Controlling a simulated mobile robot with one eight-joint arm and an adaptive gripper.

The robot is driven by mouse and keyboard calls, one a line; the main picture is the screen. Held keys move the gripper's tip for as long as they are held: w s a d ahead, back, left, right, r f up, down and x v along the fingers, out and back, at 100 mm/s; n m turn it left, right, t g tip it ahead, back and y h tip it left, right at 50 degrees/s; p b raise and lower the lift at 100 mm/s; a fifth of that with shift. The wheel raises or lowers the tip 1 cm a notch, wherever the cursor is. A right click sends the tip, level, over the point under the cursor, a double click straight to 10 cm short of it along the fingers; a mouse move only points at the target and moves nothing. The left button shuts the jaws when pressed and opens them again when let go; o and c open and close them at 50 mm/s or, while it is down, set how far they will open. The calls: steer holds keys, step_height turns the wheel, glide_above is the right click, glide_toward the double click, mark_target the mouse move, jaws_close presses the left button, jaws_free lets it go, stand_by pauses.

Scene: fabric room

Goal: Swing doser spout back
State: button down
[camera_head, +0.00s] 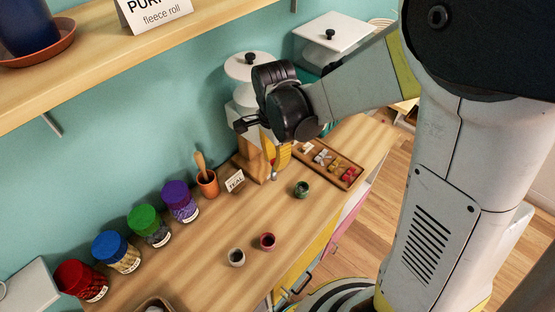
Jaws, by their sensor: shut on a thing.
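The doser (248,66) stands against the teal wall at the back of the counter, with a round white lid, a black knob and a wooden base. My black gripper (242,124) is in front of its upper body, jaws shut at the doser. The part between the jaws, most likely the doser spout, is too small and covered to make out. My wrist hides much of the doser's middle. A small metal tip and a yellow part show below my wrist, in front of the wooden base.
A tray (345,180) of small items lies right of the doser. Colour-lidded jars, a TEAL card (235,181) and a brush pot (207,184) line the wall. A shelf (90,60) overhangs at upper left.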

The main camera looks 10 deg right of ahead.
stand_by(0.4)
steer(key=c, duration=1.2)
jaws_free()
steer(key=shift+c, duration=0.2)
step_height(320, 180, up, 8)
steer(key=shift+f, duration=0.25)
